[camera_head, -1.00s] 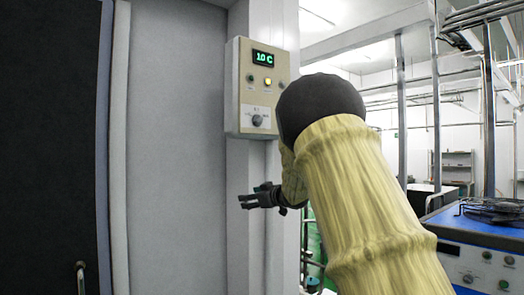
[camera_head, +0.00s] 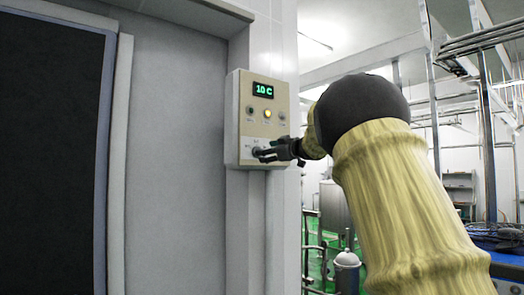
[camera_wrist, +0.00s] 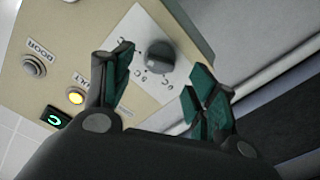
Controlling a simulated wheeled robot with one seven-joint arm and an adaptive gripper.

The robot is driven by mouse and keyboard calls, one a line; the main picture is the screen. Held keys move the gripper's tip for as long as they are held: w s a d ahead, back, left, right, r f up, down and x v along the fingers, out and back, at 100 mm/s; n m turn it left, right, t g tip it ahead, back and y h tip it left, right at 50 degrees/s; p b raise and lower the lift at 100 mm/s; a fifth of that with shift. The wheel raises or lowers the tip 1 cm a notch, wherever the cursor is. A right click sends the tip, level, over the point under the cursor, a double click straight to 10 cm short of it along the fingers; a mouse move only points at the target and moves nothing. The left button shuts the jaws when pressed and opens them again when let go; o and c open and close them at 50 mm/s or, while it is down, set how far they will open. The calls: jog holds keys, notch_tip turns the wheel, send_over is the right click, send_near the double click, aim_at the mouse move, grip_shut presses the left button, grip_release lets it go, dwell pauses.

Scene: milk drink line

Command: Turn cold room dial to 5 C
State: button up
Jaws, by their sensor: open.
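The cold room control box (camera_head: 244,92) is beige and hangs on the grey wall in the head view. Its green display (camera_head: 263,90) reads "10 C". The dial (camera_wrist: 160,56) is a dark round knob on a white scale plate in the wrist view. My gripper (camera_head: 262,153) is in front of the lower part of the box in the head view and partly hides the dial there. In the wrist view my gripper (camera_wrist: 160,85) is open, with its green-padded fingers apart and the dial showing between and beyond them. I cannot tell whether either finger touches the dial.
A lit yellow lamp (camera_wrist: 75,97) and a grey button (camera_wrist: 34,66) marked "DOOR" are on the box near the dial. A dark door (camera_head: 50,150) stands at left. A steel tank (camera_head: 336,207) and blue equipment (camera_head: 505,240) stand at right, behind my arm.

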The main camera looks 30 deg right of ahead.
jog(key=w, duration=0.2)
jog(key=w+p, duration=0.1)
jog(key=w, duration=0.2)
jog(key=shift+a, duration=0.2)
jog(key=shift+s+r, duration=0.1)
jog(key=shift+s, duration=0.05)
jog(key=c, duration=1)
